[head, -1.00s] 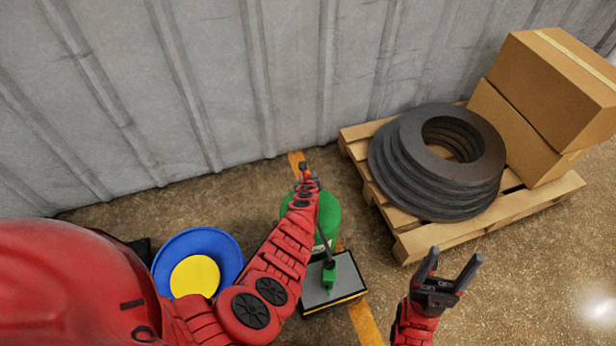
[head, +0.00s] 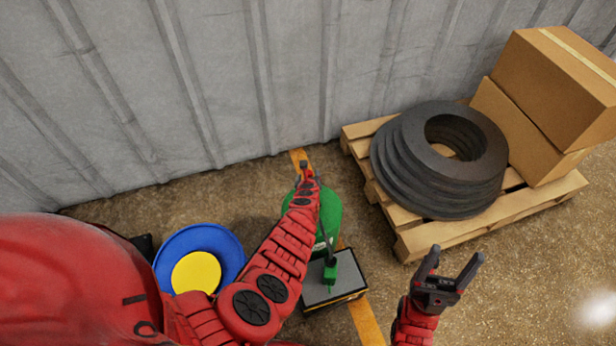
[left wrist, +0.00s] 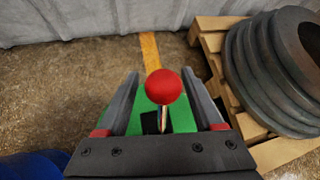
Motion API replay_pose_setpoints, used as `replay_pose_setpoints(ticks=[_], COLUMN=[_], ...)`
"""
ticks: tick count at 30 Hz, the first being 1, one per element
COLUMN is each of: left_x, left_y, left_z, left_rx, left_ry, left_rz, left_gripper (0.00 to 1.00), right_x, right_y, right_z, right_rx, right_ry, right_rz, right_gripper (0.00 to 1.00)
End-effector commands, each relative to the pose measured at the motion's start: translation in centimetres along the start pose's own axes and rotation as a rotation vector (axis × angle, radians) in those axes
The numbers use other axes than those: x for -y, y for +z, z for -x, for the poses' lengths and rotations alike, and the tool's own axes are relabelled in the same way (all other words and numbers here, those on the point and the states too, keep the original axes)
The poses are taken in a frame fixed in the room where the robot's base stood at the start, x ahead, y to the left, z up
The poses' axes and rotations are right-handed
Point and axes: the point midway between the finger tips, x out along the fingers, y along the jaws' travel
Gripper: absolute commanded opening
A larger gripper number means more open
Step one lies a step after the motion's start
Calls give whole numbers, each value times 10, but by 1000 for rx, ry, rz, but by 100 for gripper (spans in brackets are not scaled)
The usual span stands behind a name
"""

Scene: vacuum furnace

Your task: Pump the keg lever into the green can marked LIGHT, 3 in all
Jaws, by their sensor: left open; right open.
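A green keg (head: 330,212) stands on the floor by the wall, partly hidden behind my left arm. My left gripper (head: 305,168) is above it; its fingers are small and hard to make out in the head view. In the left wrist view, the red ball knob (left wrist: 163,87) on a thin metal rod shows between its open fingers, with green below. A small green object (head: 330,274) stands on a grey-topped box, with a dark hose or spout running towards it from the keg. I cannot read any marking. My right gripper (head: 448,282) is open and empty, right of the box.
A blue round container (head: 228,250) with a yellow middle stands left of my left arm. A wooden pallet (head: 420,240) at the right holds stacked dark rings (head: 400,180) and cardboard boxes (head: 560,90). A corrugated wall (head: 230,70) closes the back.

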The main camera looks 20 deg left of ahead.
Motion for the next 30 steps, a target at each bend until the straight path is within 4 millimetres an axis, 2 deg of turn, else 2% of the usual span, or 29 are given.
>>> replay_pose_setpoints(ticks=[4, 8, 24, 30], left_x=[1, 3, 2, 1], left_y=[3, 6, 8, 4], left_z=[5, 19, 120, 152], left_rx=[1, 0, 1, -1], left_ry=[-1, -2, -5, -3], left_rz=[-1, -4, -5, -1], left_gripper=[68, 68, 68, 68], right_x=[0, -1, -7, -8], right_y=[-1, -4, -22, -26], right_z=[-6, -25, -132, -154], right_rx=[0, 0, 0, 0], right_ry=[0, 0, 0, 0], right_rz=[0, 0, 0, 0], right_gripper=[68, 68, 68, 68])
